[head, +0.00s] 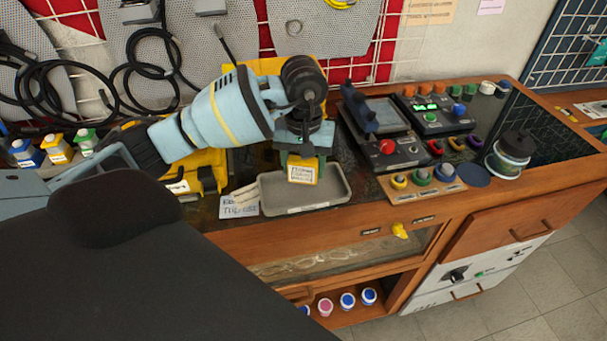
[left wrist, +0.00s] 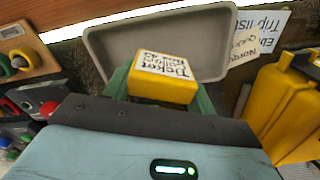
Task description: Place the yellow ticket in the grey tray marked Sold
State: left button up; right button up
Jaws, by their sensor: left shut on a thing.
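The yellow ticket (head: 303,176) is a small yellow block with a white printed label; it also shows in the left wrist view (left wrist: 162,88). My left gripper (head: 302,160) is shut on it, with green fingers on both sides, and points down. The grey tray (head: 330,205) is a shallow, empty rectangular tray at the bench's front edge; it also shows in the left wrist view (left wrist: 215,30). The ticket is held over the tray's back part; I cannot tell the exact gap. No "Sold" mark is readable on the tray. My right gripper is not in view.
A tag (left wrist: 245,42) and a paper list (left wrist: 264,30) lie beside the tray. Yellow cases (head: 200,165) stand left of it. A button panel (head: 425,182), control boxes (head: 385,130) and a lidded jar (head: 510,152) are to the right.

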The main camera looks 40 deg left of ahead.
aim_at(304, 177)
pick_arm(q)
notch_tip(304, 177, down, 4)
jog(key=shift+w+r, duration=0.1)
jog(key=shift+r, duration=0.15)
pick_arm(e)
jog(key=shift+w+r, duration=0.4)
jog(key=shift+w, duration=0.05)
pick_arm(q)
jog(key=shift+f, duration=0.25)
jog(key=o, duration=1)
jog(key=shift+r, duration=0.1)
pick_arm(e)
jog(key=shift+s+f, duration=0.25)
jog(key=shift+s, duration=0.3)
pick_arm(q)
jog(key=shift+r, duration=0.5)
notch_tip(304, 177, up, 11)
jog(key=shift+r, duration=0.15)
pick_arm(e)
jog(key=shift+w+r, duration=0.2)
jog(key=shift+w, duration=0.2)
